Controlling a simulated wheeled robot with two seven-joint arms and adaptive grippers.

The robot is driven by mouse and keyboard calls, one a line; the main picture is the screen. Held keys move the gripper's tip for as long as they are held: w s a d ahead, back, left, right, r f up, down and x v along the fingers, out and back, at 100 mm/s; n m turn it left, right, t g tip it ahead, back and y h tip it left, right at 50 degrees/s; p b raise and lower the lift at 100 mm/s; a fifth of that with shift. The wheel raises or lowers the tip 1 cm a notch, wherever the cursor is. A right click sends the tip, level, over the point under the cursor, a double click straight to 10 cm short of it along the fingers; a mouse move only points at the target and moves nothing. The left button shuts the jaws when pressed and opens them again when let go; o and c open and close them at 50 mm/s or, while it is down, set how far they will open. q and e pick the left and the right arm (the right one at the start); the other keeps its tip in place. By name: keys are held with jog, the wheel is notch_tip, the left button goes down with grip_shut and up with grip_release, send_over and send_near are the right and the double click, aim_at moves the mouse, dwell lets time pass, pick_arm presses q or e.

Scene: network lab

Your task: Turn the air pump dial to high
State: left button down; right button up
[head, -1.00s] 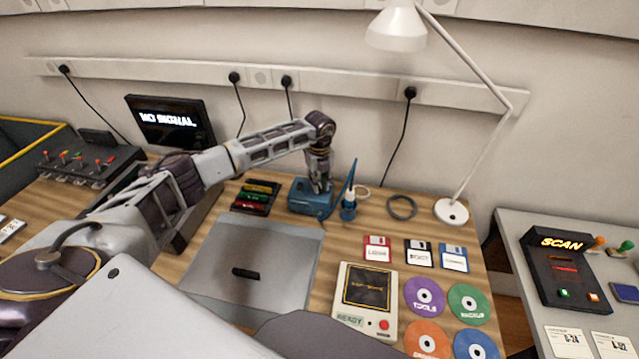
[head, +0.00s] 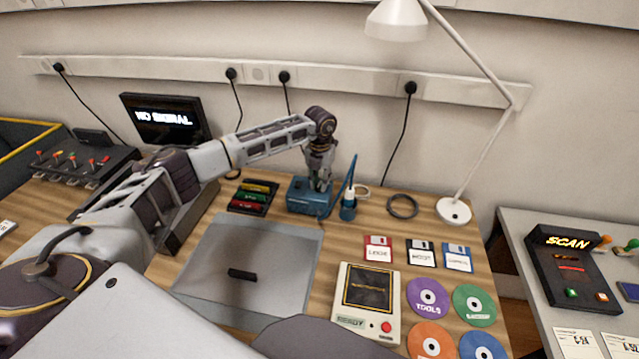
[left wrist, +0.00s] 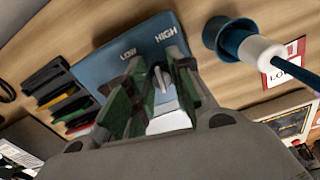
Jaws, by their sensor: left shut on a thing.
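The blue air pump (head: 299,203) stands at the back of the wooden desk. Its top shows in the left wrist view (left wrist: 105,68), with the white words LOW and HIGH beside the dial (left wrist: 161,78). My left gripper (head: 319,187) points down onto the pump's top. In the left wrist view its two green-padded fingers (left wrist: 150,98) are shut on the grey dial, one on each side. The fingers partly hide the dial, so I cannot tell its exact setting. My right gripper is not in view.
A blue holder (head: 348,210) with a soldering-iron-like tool stands close to the pump's right. A rack of coloured cartridges (head: 253,198) is to its left. A grey mat (head: 285,275), floppy disks, discs and a lamp (head: 453,211) occupy the desk.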

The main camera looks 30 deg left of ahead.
pick_arm(q)
jog(key=shift+m+b, duration=0.4)
jog(key=shift+m, duration=0.8)
jog(key=shift+d+m, duration=0.1)
jog(key=shift+m, duration=0.6)
jog(key=shift+m+b, duration=0.4)
jog(key=shift+m, duration=0.5)
jog(key=shift+r, duration=0.1)
jog(key=c, duration=1.3)
grip_release()
jog(key=shift+r, duration=0.8)
notch_tip(320, 180, up, 10)
jog(key=shift+r, duration=0.15)
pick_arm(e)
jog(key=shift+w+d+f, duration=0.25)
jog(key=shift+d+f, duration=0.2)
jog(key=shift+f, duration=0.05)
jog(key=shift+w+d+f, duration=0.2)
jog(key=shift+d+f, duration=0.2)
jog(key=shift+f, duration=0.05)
